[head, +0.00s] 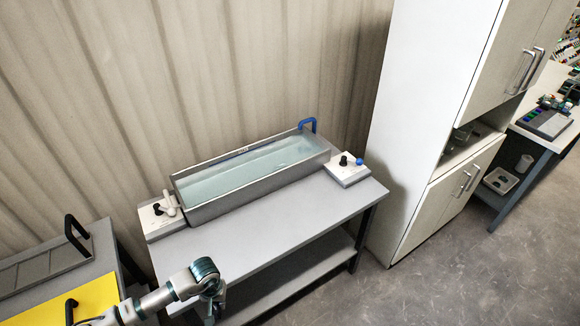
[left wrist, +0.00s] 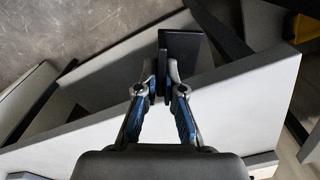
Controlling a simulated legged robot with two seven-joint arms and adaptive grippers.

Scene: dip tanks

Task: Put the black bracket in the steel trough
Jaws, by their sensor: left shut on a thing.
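The steel trough (head: 255,196) stands on a grey table in the head view, a long open tank filled with clear pale-blue liquid. A blue handle (head: 308,124) rises at its far right end. My left gripper (left wrist: 160,82) is shut on the black bracket (left wrist: 182,48), a flat dark plate sticking out beyond the fingertips in the left wrist view. In the head view my left arm comes in at the bottom left, in front of the table's near left corner and apart from the trough. There the bracket cannot be made out. My right gripper is not in view.
Control boxes stand at the trough's left end (head: 158,218) and right end (head: 348,172). The grey table (head: 290,220) has bare room along its front. A yellow sheet (head: 88,300) and a tray with a black handle (head: 76,236) are at the left. A white cabinet (head: 425,100) stands right.

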